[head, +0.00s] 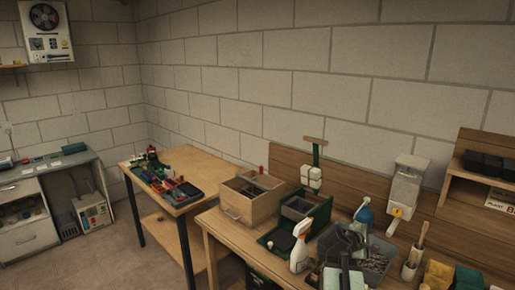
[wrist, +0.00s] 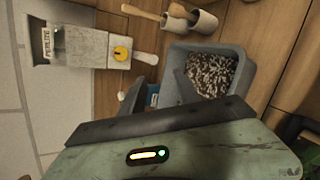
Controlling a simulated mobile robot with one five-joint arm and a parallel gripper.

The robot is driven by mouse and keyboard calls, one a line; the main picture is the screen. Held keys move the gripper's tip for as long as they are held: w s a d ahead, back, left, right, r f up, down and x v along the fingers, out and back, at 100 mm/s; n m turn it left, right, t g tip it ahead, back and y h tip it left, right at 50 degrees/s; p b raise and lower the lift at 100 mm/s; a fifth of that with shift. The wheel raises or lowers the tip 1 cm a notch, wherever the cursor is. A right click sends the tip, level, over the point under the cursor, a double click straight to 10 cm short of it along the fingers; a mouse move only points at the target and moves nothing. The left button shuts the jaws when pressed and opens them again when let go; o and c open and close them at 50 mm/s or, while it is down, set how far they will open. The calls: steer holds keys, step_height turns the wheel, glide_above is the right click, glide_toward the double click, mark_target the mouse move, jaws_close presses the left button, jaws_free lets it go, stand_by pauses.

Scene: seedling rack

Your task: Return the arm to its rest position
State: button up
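My gripper (head: 347,240) shows in the head view at the bottom right of centre, in front of and over the near side of a grey tub (head: 381,262). In the wrist view a green-grey housing with a dark bar and a small yellow light fills the bottom, and it looks like part of my arm. I see no object clearly held. The grey tub (wrist: 240,62) with its speckled filling lies beyond the housing in the wrist view.
On the bench (head: 216,228) stand a wooden box (head: 262,206), a green bin (head: 317,222) and a white spray bottle (head: 299,253) close left of my arm. A perlite dispenser (head: 404,190) hangs on the back board. A cup of tools (head: 409,270) stands right.

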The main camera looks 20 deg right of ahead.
steer(key=w+a+f+m+y, duration=0.2)
steer(key=w+a+f+y, duration=0.15)
steer(key=a, duration=0.75)
steer(key=w+a+f+m+y, duration=0.2)
steer(key=w+a+f, duration=0.2)
steer(key=a, duration=0.7)
steer(key=w+a+f+m+y, duration=0.2)
steer(key=w+a+f+y, duration=0.15)
steer(key=a, duration=0.75)
steer(key=s+a+f+m+g+y, duration=0.15)
steer(key=a+y, duration=0.25)
steer(key=a, duration=1.8)
step_height(320, 180, down, 6)
steer(key=s+b, duration=0.3)
steer(key=b, duration=0.1)
steer(key=shift+d+r+g+b, duration=0.15)
steer(key=shift+d+g+b, duration=0.1)
steer(key=shift+g+b, duration=0.15)
